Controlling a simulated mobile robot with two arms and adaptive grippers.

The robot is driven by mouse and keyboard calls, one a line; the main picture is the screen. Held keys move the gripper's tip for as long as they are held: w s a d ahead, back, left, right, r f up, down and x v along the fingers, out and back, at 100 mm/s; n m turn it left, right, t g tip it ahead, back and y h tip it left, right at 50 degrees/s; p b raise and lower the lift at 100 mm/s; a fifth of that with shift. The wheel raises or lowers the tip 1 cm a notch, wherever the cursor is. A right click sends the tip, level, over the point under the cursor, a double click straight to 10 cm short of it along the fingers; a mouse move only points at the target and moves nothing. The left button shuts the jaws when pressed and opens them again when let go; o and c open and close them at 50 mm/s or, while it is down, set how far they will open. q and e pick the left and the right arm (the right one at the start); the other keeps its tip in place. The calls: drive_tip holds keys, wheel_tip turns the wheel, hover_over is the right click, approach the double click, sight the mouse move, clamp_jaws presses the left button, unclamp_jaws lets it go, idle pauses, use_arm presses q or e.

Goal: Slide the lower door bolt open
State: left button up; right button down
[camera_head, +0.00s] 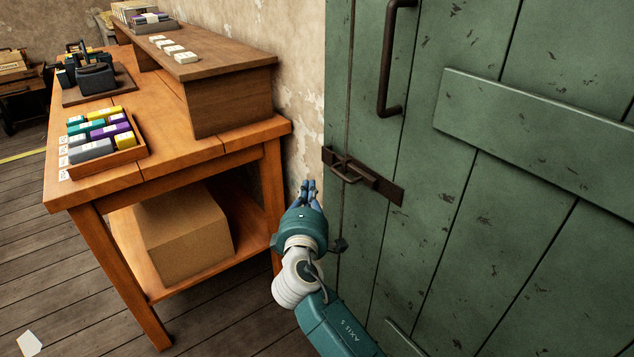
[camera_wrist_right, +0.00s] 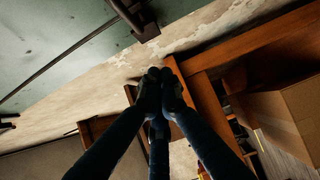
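A dark, rusty door bolt (camera_head: 362,178) is mounted on the green plank door (camera_head: 480,230), near its left edge. It is the only bolt I can clearly make out. Its looped handle is at its left part. My right gripper (camera_head: 309,190) is left of and a little below the bolt, apart from it, fingers pointing up in the head view. In the right wrist view its fingertips (camera_wrist_right: 160,88) are drawn together with nothing seen between them. A dark metal piece (camera_wrist_right: 135,15) shows at the top there, apart from the fingers. My left gripper is out of view.
A dark pull handle (camera_head: 390,60) is above the bolt. A wooden workbench (camera_head: 165,160) stands left of my right arm, with a tray of coloured boxes (camera_head: 138,152) on it and a cardboard box (camera_head: 185,235) on its lower shelf. Bare wall lies between bench and door.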

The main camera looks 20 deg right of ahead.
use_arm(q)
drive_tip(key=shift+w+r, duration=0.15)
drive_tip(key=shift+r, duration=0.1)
use_arm(e)
drive_tip(key=w+d, duration=0.5)
drive_tip(key=shift+w, duration=0.2)
drive_tip(key=shift+d+f, duration=0.1)
